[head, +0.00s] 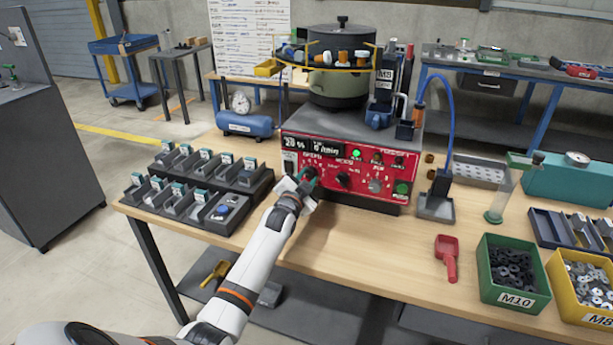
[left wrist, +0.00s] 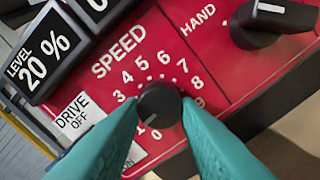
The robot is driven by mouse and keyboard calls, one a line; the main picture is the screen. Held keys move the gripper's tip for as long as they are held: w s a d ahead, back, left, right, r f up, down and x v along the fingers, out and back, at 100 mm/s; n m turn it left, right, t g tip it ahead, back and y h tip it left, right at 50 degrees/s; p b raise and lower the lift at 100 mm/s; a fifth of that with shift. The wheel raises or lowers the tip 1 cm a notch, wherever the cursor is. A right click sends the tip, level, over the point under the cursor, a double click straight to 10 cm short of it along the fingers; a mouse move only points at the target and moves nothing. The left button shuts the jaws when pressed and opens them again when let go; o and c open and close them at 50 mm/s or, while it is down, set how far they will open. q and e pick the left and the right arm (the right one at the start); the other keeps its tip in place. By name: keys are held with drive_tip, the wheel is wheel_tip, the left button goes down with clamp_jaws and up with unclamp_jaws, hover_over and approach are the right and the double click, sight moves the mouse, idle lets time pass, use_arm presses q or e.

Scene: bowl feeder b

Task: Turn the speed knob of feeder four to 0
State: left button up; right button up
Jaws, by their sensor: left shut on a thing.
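The black SPEED knob (left wrist: 160,105) sits on the red control panel (head: 335,160) under the bowl feeder (head: 337,75). Its printed scale of numbers shows around it in the left wrist view. A short white pointer mark on the knob points down-left, close to the 0 (left wrist: 157,135). My left gripper (head: 303,181) is at the panel, its teal fingers shut on the knob from both sides; it also shows in the left wrist view (left wrist: 160,120). The left finger hides the low numbers near 1 and 2. My right gripper is out of view.
The HAND knob (left wrist: 272,18) is close to the right of the fingers. A level display (left wrist: 42,52) reads 20 %. Trays of small parts (head: 200,190) stand left of the panel. A red scoop (head: 447,257) and a green M10 bin (head: 512,272) are at the right.

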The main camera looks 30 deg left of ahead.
use_arm(q)
drive_tip(key=n+p, duration=0.1)
drive_tip(key=n, duration=0.2)
drive_tip(key=shift+n, duration=0.4)
drive_tip(key=shift+d+f+n+p, duration=0.15)
drive_tip(key=shift+n+p, duration=0.3)
drive_tip(key=shift+n, duration=1.55)
drive_tip(key=o, duration=1)
drive_tip(key=shift+n, duration=0.3)
drive_tip(key=v, duration=1.2)
